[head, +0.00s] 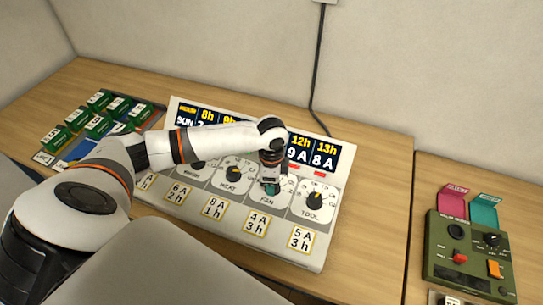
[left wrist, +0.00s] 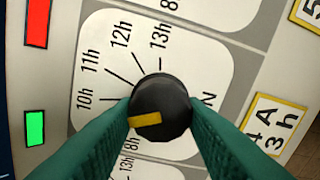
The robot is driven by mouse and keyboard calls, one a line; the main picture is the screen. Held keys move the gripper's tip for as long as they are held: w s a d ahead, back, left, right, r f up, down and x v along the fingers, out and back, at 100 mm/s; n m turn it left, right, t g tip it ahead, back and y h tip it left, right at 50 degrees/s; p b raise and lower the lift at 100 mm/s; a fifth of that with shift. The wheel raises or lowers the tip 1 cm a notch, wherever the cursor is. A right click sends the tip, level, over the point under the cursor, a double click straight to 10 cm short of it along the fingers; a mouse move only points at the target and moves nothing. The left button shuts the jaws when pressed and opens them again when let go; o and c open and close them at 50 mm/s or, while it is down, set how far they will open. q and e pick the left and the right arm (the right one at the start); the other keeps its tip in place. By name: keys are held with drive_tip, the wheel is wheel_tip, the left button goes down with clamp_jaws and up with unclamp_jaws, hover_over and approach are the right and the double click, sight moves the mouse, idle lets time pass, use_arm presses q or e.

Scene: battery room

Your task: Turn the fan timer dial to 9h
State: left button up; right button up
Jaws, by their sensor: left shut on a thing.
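The fan timer dial (left wrist: 162,105) is a round black knob with a yellow mark (left wrist: 146,119) on its lower left part. In the left wrist view the labels 10h, 11h, 12h and 13h run around it from left to top. The mark points left and slightly down, towards an area hidden by a green finger, so I cannot read its setting. My left gripper (head: 270,186) is over the FAN plate (head: 267,202) in the head view, shut on the dial, with one finger on each side. My right gripper is not in view.
The sloped panel (head: 260,229) also carries a HEAT dial (head: 233,174) and a TOOL dial (head: 315,200), close on either side. Number cards and a blue display strip (head: 312,152) flank the dials. Green blocks (head: 97,123) lie left; a green control box (head: 470,255) stands right.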

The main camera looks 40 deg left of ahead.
use_arm(q)
drive_tip(key=shift+n+p, duration=1.7)
drive_tip(key=shift+p, duration=0.15)
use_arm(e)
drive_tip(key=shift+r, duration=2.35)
use_arm(q)
drive_tip(key=o, duration=1)
wheel_tip(320, 180, up, 12)
drive_tip(key=b, duration=0.2)
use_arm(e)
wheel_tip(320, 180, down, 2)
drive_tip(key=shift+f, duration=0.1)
use_arm(q)
drive_tip(key=shift+a+f, duration=0.1)
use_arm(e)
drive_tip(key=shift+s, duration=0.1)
